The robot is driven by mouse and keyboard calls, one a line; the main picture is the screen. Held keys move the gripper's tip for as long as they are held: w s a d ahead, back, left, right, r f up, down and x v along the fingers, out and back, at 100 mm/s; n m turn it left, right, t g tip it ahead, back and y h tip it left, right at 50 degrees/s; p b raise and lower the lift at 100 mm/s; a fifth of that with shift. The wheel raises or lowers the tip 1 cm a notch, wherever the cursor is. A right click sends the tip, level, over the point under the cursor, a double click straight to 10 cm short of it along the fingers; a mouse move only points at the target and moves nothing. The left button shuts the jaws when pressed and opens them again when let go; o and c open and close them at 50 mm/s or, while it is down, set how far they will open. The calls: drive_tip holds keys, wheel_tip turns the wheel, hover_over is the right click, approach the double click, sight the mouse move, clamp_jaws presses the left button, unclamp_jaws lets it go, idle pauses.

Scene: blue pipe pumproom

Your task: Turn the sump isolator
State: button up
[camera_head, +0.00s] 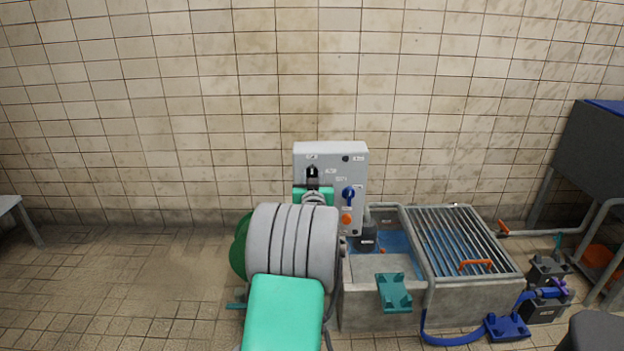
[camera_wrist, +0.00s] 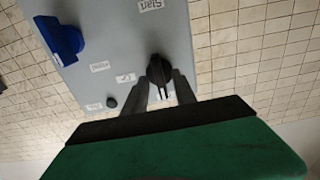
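A grey control panel (camera_head: 330,150) is fixed at the tiled wall and fills much of the wrist view (camera_wrist: 120,50). It carries a black rotary knob (camera_head: 312,172) at upper left and a blue handle (camera_head: 348,194) at right. I cannot read which one is labelled as the sump isolator. In the wrist view the black knob (camera_wrist: 160,72) lies between the fingertips of my gripper (camera_wrist: 163,88), with gaps showing beside its narrow grip. My gripper is open around it. The blue handle (camera_wrist: 62,38) is apart from my gripper. My arm hides the panel's lower left in the head view.
An orange button (camera_head: 347,218) sits below the blue handle. A concrete sump (camera_head: 380,317) with a metal grating (camera_head: 455,240) stands right of the panel. A blue hose (camera_head: 455,341) lies before it. Floor at left is clear.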

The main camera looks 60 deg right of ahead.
drive_tip(key=shift+c, duration=0.4)
clamp_jaws()
drive_tip(key=shift+a, duration=0.15)
